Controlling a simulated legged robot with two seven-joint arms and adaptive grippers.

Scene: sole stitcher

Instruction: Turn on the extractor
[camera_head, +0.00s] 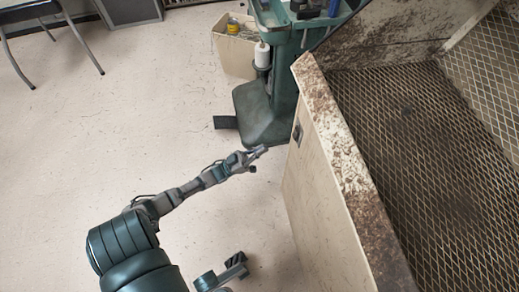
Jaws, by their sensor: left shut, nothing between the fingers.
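The extractor (345,160) appears to be the cream-coloured bench on the right, with a stained rim and a metal mesh top. A small dark switch-like fitting (297,133) sits on its left side panel, near the far corner. Its on or off state is too small to tell. My left gripper (262,150) is shut and empty, its tip pointing toward that panel. It shows a short way left of and below the fitting in the picture, seemingly apart from it.
A green machine (267,112) on a heavy base stands just beyond my left gripper, with a white spool on it. A cream box (232,50) stands behind it. A chair or table with metal legs (75,40) is at the upper left. The floor on the left is clear.

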